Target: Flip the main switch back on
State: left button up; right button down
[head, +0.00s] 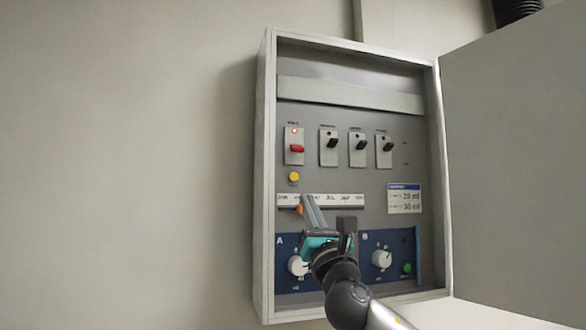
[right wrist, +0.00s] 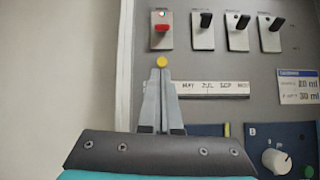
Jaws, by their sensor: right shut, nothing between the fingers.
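The red-levered switch (head: 296,149) is leftmost in the switch row inside the open wall cabinet. A small red light shows above its lever, which sits lower on its plate than the black levers do. Its label is too small to read. It also shows in the right wrist view (right wrist: 162,30), beyond the fingertips. My right gripper (head: 306,198) is shut and empty, its fingers pointing up in front of the month strip, below the switch and apart from it. In the right wrist view its fingertips (right wrist: 161,70) overlap the lower edge of the yellow button (right wrist: 161,61).
Three black-levered switches (head: 358,144) stand right of the red one. A month strip (head: 345,200) and blue panel with white dials (head: 381,259) lie lower. The cabinet's left wall (head: 265,190) is close to the gripper; its door (head: 510,160) stands open at right.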

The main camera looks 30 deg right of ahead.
aim_at(297, 148)
jog(key=shift+s+d+r+n+t, duration=0.1)
jog(key=shift+d+r+n+t, duration=0.15)
jog(key=shift+r, duration=0.3)
jog(key=shift+s+d+r+n+t, duration=0.15)
jog(key=shift+r+n, duration=0.2)
jog(key=shift+r, duration=0.2)
jog(key=shift+a, duration=0.1)
jog(key=shift+w, duration=0.1)
jog(key=shift+p+x, duration=1.75)
jog(key=shift+x, duration=3.25)
